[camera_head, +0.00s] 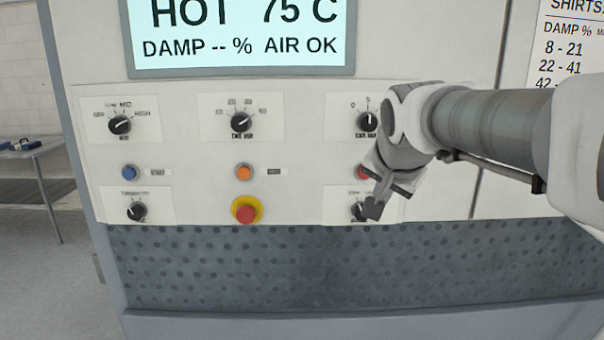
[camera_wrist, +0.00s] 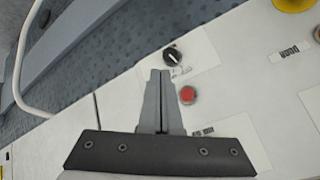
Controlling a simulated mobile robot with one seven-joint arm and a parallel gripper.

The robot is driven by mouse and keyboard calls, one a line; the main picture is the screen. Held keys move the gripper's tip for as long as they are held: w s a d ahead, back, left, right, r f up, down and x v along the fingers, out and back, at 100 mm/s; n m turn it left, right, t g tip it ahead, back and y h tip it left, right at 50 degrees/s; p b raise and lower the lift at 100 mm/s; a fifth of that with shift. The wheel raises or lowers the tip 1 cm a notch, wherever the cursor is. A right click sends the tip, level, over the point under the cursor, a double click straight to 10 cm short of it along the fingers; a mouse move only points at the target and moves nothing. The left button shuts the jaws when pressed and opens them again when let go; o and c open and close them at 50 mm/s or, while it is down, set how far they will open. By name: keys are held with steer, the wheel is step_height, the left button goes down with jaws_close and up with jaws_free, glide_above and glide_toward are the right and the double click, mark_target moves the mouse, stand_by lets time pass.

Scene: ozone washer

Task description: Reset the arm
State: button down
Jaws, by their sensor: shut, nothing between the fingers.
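My gripper (camera_head: 375,207) is in front of the lower right part of the washer's control panel (camera_head: 190,165) in the head view. Its arm reaches in from the right. In the wrist view my gripper (camera_wrist: 160,75) is shut and empty, its two fingers together. The fingertips point toward a black knob (camera_wrist: 172,54), with a red button (camera_wrist: 187,95) just to the right of the fingers. In the head view that knob (camera_head: 357,212) and red button (camera_head: 362,172) are partly hidden by my gripper. Whether the fingertips touch the knob cannot be told.
The panel has several other knobs, a blue button (camera_head: 130,172), an orange button (camera_head: 244,172) and a red emergency stop (camera_head: 246,213). A display (camera_head: 240,35) reads HOT 75 C. A dotted dark strip (camera_head: 270,265) runs below. A table (camera_head: 35,150) stands far left.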

steer(key=s+f+n+g, duration=0.1)
steer(key=s+f+n, duration=0.2)
steer(key=s+f, duration=0.3)
steer(key=s+f+n+g, duration=0.2)
steer(key=s+f+n, duration=0.2)
steer(key=s, duration=1.2)
step_height(320, 180, down, 3)
steer(key=shift+s+r+n+y, duration=0.1)
steer(key=shift+s+n+y, duration=0.05)
steer(key=shift+n+y, duration=0.2)
